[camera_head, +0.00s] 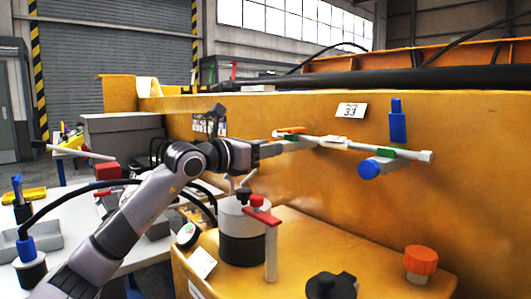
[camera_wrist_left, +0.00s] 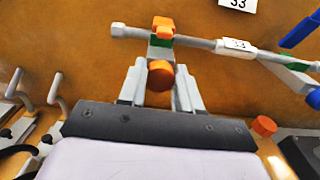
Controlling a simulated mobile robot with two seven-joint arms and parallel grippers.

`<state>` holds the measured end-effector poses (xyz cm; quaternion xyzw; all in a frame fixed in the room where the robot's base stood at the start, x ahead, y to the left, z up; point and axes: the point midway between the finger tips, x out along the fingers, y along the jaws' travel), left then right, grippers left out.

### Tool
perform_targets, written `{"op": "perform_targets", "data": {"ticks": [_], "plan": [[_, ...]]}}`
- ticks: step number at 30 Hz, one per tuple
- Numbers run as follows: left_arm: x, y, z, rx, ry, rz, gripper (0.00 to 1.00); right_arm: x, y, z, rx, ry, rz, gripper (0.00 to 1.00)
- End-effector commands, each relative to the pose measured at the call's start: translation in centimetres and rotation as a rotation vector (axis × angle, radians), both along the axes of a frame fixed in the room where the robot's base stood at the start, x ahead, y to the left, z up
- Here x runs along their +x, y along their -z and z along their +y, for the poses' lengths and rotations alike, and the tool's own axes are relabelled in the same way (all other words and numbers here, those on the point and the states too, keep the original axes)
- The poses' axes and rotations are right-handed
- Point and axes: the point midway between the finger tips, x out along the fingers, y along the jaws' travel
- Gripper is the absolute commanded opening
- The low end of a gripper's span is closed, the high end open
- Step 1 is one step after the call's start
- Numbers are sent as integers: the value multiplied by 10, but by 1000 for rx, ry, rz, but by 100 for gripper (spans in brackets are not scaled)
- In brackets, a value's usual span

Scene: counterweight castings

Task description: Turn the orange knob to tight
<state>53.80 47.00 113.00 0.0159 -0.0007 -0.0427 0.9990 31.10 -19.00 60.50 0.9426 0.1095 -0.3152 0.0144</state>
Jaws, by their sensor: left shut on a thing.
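My left gripper (camera_head: 284,147) reaches to the pale pipe on the yellow casting wall. In the left wrist view its fingers (camera_wrist_left: 158,82) stand either side of a round orange knob (camera_wrist_left: 160,75) and are shut on it. This knob sits below a green block with an orange handle (camera_wrist_left: 163,26); the handle also shows in the head view (camera_head: 291,130). In the head view the gripper hides the held knob. A separate fluted orange knob (camera_head: 420,260) stands on the yellow ledge at lower right, apart from the gripper. My right gripper is out of view.
The pale pipe (camera_head: 345,144) carries a blue round knob (camera_head: 370,168) and an upright blue handle (camera_head: 397,125) to the right. A white-and-black cylinder (camera_head: 242,235), a red-topped post (camera_head: 270,250) and a black knob (camera_head: 330,285) stand on the ledge below.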

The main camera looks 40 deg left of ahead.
Motion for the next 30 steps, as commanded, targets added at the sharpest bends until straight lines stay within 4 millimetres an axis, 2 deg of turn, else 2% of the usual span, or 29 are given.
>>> {"op": "perform_targets", "data": {"ticks": [12,30], "plan": [[0,2,-1,395,-1,-33,3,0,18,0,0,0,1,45],[0,2,-2,962,0,-80,3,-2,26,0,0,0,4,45]]}}
